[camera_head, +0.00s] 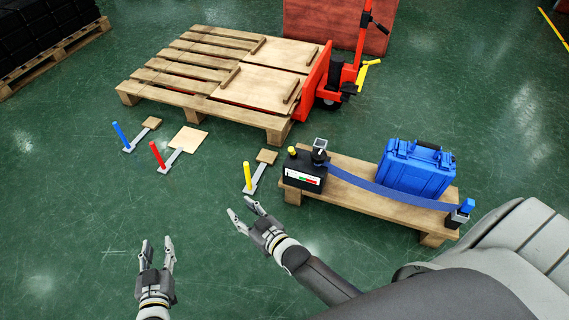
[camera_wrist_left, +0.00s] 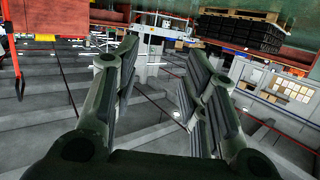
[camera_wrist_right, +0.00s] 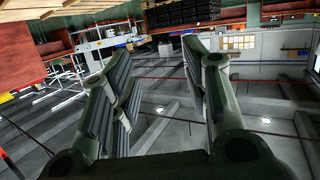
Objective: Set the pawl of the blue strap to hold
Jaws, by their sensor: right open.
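The blue strap (camera_head: 385,191) runs from a black ratchet unit (camera_head: 304,171) across the front of a blue case to a small anchor post with a blue top (camera_head: 461,211). The unit has a yellow knob (camera_head: 292,151), a dark round part with a pale top (camera_head: 319,150) and a white label with red and green. I cannot tell which part is the pawl or how it is set. My right gripper (camera_head: 240,214) is open and empty, left of and in front of the unit. My left gripper (camera_head: 157,252) is open and empty, further left, over bare floor.
The blue case (camera_head: 415,168) stands on a low wooden pallet (camera_head: 350,206). Pedals with blue (camera_head: 121,136), red (camera_head: 157,155) and yellow (camera_head: 247,176) posts stand on the floor. Behind are a large pallet (camera_head: 190,72) and a red pallet jack (camera_head: 335,75). The front-left floor is clear.

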